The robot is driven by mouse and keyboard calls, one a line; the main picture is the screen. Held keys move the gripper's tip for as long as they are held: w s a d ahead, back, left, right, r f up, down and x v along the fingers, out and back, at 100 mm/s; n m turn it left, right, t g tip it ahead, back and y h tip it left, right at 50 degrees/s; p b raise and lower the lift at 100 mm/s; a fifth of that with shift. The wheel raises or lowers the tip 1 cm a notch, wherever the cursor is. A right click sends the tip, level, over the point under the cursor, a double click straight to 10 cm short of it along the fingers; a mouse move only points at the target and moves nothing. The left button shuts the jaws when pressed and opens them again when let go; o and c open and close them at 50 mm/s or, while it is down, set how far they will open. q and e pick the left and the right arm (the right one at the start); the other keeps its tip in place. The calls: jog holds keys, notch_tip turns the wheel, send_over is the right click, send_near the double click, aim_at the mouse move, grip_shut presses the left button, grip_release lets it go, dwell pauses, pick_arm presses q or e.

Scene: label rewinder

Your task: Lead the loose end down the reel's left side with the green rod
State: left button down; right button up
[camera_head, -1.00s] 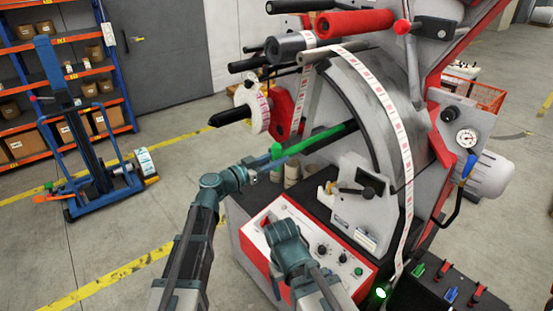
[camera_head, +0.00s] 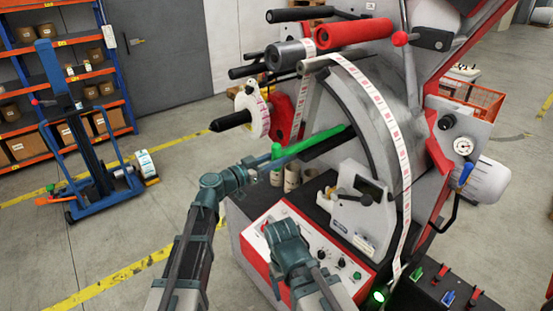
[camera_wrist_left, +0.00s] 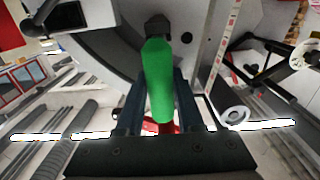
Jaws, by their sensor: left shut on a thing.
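My left gripper (camera_head: 262,166) is shut on the green rod (camera_head: 328,136), which slants up and right in front of the large grey disc (camera_head: 372,95). In the left wrist view the green rod (camera_wrist_left: 158,75) stands between the two dark fingers of the gripper (camera_wrist_left: 160,105). A label strip (camera_head: 388,117) passes over the top rollers and down across the machine's right side. I cannot tell which end is loose, or whether the rod touches any strip.
A black bar (camera_head: 325,146) sticks out just below the rod. A black spindle (camera_head: 231,120) points left from the label reel. A grey bracket (camera_head: 350,203) and red-framed control panel (camera_head: 316,245) lie below. Open floor (camera_head: 130,220) is at left.

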pick_arm(q)
jog(key=shift+r, duration=0.25)
jog(key=shift+r+p, duration=0.5)
jog(key=shift+p, duration=0.15)
jog(key=v, duration=2.7)
dwell(0.5)
